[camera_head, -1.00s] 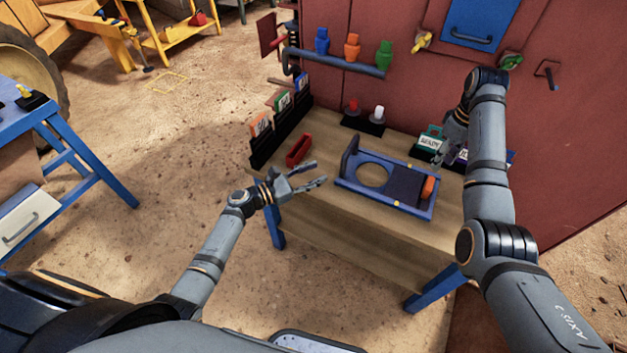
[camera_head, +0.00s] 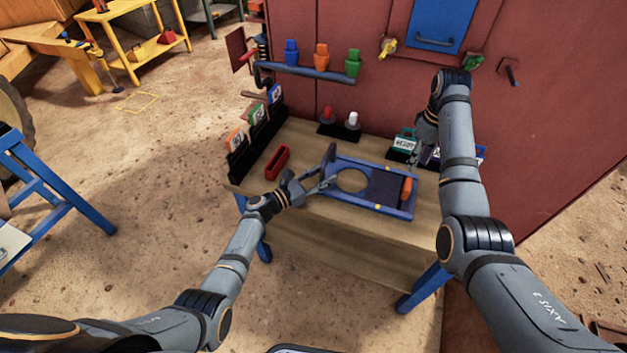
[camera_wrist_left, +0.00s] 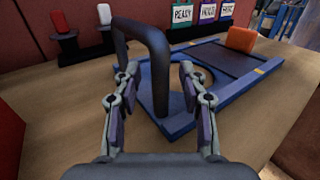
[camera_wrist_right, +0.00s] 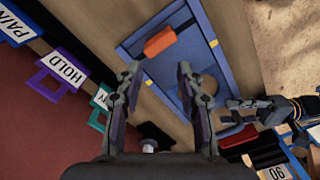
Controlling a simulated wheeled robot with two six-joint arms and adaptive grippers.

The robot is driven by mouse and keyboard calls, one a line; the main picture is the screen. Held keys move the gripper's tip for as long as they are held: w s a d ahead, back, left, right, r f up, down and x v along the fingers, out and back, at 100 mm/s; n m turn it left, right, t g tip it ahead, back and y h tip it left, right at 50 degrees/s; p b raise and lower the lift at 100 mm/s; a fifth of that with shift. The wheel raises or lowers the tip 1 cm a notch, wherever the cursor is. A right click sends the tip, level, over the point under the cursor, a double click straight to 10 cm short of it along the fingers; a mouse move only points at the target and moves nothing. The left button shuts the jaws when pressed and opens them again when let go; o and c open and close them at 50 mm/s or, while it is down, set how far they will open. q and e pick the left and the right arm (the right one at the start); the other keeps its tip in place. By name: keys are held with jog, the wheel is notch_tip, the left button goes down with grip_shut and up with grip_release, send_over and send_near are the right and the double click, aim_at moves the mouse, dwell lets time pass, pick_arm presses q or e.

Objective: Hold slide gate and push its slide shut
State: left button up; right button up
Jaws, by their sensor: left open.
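The slide gate is a blue frame (camera_head: 345,203) lying on the wooden table, with a round opening at its left part. Its dark slide plate (camera_head: 386,188) covers the right part and carries an orange grip (camera_head: 406,190). A black bow handle (camera_wrist_left: 152,50) stands at the gate's left end. My left gripper (camera_head: 318,183) is open at that handle; in the left wrist view, one handle post shows between its fingers, without clear contact. My right gripper (camera_wrist_right: 160,70) is open and empty above the table behind the gate's right end, with the orange grip (camera_wrist_right: 160,41) ahead of it.
A red tray (camera_head: 277,162) lies left of the gate, beside a rack of tags (camera_head: 250,140). Red and white knobs (camera_head: 340,122) stand behind. Sign holders (camera_head: 404,143) stand near my right gripper. The red machine wall closes the back.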

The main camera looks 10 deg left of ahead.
pick_arm(q)
jog(key=shift+c, duration=0.2)
grip_shut()
dwell(0.3)
pick_arm(e)
jog(key=o, duration=0.7)
jog(key=shift+o, duration=0.9)
jog(key=shift+r+n, duration=0.1)
jog(key=shift+n, duration=0.5)
jog(key=n, duration=0.3)
jog(key=r+n, duration=0.1)
jog(key=n, duration=0.2)
